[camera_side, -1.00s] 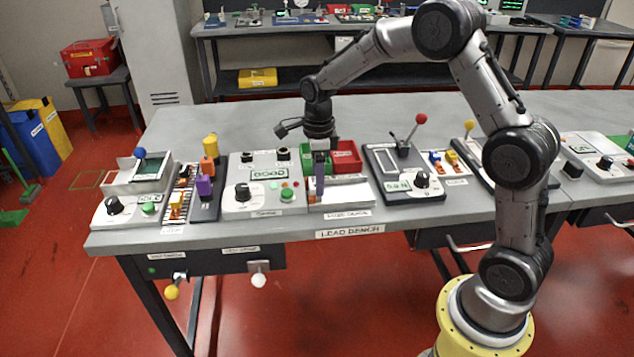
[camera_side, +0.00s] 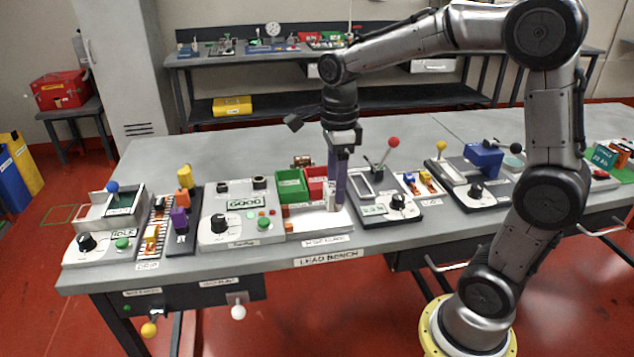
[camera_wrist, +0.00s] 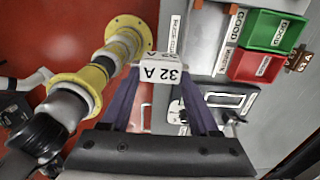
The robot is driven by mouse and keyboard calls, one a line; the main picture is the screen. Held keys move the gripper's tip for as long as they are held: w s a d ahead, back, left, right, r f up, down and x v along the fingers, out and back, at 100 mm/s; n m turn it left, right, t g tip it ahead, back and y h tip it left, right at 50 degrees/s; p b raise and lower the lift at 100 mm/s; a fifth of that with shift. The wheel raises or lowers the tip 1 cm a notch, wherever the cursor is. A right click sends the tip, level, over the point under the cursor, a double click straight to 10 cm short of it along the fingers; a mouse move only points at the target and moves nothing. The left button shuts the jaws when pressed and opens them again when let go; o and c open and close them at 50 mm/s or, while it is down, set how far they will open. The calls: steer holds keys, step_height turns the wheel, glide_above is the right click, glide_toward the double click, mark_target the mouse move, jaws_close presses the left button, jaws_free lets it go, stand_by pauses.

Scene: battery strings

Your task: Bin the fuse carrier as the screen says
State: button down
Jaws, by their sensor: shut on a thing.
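My gripper (camera_side: 333,192) has purple fingers pointing down, shut on a white fuse carrier (camera_wrist: 160,70) marked "32 A". The side view shows the carrier between the fingertips, in front of the bins; I cannot tell whether it is clear of the surface below. The tester's screen (camera_side: 244,203) reads GOOD. The green bin (camera_side: 292,188) and the red bin (camera_side: 315,174) stand side by side behind the gripper. The wrist view also shows the green bin (camera_wrist: 270,31) and the red bin (camera_wrist: 250,66), to the right of the carrier.
A brown block (camera_wrist: 299,60) marked "32 A" sits behind the bins. The white labelled plate (camera_side: 313,226) lies under the gripper. To the right is a lever panel with a red knob (camera_side: 393,141).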

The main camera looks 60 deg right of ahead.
steer(key=r, duration=0.2)
steer(key=shift+s+r+n, duration=0.25)
steer(key=shift+r+n, duration=0.05)
steer(key=shift+r, duration=0.05)
steer(key=w+d+r, duration=0.2)
steer(key=w+d, duration=0.1)
steer(key=w, duration=0.4)
steer(key=w+d+r, duration=0.1)
steer(key=w+d, duration=0.1)
steer(key=w, duration=0.4)
steer(key=w+d+f, duration=0.8)
steer(key=f, duration=0.1)
steer(key=shift+w+d, duration=0.15)
steer(key=shift+w, duration=0.1)
steer(key=shift+f, duration=4.25)
